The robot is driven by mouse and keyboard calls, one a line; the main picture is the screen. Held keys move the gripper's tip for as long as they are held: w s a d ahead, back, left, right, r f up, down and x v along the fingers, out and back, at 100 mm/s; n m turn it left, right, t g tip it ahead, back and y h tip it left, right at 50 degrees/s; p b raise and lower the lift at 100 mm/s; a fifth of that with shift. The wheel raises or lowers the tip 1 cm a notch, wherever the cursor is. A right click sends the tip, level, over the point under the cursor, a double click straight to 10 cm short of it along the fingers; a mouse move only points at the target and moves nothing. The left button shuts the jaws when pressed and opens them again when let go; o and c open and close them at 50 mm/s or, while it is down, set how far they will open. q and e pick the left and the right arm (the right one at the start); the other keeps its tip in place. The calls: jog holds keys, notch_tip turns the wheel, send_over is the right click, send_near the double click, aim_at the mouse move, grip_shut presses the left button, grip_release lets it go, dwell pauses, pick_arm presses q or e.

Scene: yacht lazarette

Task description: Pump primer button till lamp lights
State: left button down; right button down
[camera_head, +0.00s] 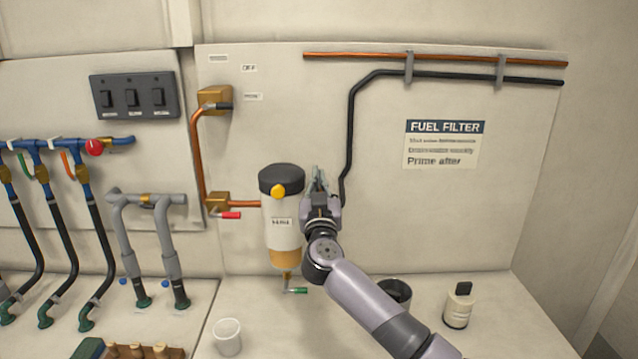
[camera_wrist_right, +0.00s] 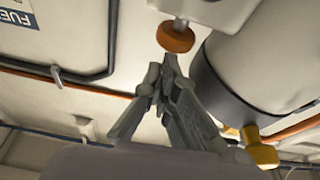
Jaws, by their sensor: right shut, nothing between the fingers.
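The fuel filter (camera_head: 283,225) on the wall panel has a white body, a black cap and an amber bowl. A yellow knob (camera_head: 278,191) sits on its cap, and in the right wrist view (camera_wrist_right: 262,150) too. An orange round button (camera_wrist_right: 176,37) on a pale stem shows in the right wrist view; in the head view I cannot make it out. My right gripper (camera_head: 319,178) is beside the filter on its right, shut and empty. Its fingertips (camera_wrist_right: 170,68) appear just short of the orange button; contact is unclear. I cannot identify a lit lamp. My left gripper is out of view.
A black hose (camera_head: 349,130) runs close to my right gripper. A green-handled drain (camera_head: 295,290) hangs under the filter. A white cup (camera_head: 228,337), a dark container (camera_head: 396,291) and a small bottle (camera_head: 459,307) stand on the shelf. A red-handled valve (camera_head: 230,215) is left of the filter.

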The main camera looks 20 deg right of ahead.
jog(key=shift+f, duration=0.4)
